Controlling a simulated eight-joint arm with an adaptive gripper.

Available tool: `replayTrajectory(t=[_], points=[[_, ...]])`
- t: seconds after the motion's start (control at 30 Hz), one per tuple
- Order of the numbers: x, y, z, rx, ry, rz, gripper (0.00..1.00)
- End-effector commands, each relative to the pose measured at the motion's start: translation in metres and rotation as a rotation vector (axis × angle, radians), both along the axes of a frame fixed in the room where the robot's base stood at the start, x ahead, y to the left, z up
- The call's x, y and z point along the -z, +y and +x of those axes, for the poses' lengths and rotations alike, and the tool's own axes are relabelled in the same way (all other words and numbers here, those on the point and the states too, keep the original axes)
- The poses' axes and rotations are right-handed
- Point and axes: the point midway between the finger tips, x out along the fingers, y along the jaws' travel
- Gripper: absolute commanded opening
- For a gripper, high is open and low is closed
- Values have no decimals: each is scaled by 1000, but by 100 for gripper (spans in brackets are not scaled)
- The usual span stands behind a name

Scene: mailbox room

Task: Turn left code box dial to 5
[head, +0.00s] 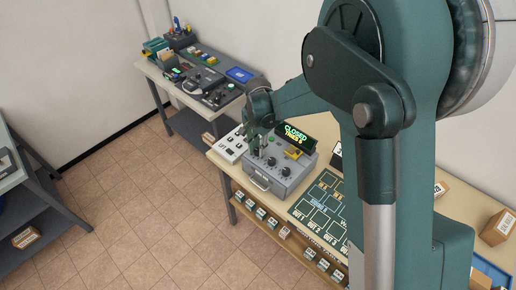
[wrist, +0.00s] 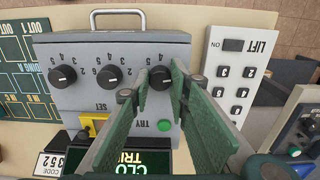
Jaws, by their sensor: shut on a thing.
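The grey code box (head: 281,186) stands on the table in the head view and appears upside down in the wrist view (wrist: 110,95). It has three black dials in a row. The left dial (wrist: 160,78) is rightmost in the wrist view; the middle dial (wrist: 108,76) and the right dial (wrist: 62,76) are beside it. My gripper (wrist: 164,73) is shut on the left dial, with a green finger on each side. Its pointer setting is hard to read. In the head view, my gripper (head: 259,150) hides this dial. The display (head: 296,134) reads CLOSED.
A green TRY button (wrist: 165,126) lies close to my fingers, and a yellow SET part (wrist: 96,121) is beyond it. A white LIFT keypad (wrist: 237,72) stands close beside the box. A handle (wrist: 118,13) is on the box's front. A green map board (head: 322,204) lies beside it.

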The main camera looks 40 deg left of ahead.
Motion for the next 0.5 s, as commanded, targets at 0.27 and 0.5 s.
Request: replayTrajectory(t=[0.27, 0.5], points=[[1, 1, 0, -39, 0, 1, 7], [2, 1, 0, -154, 0, 1, 7]])
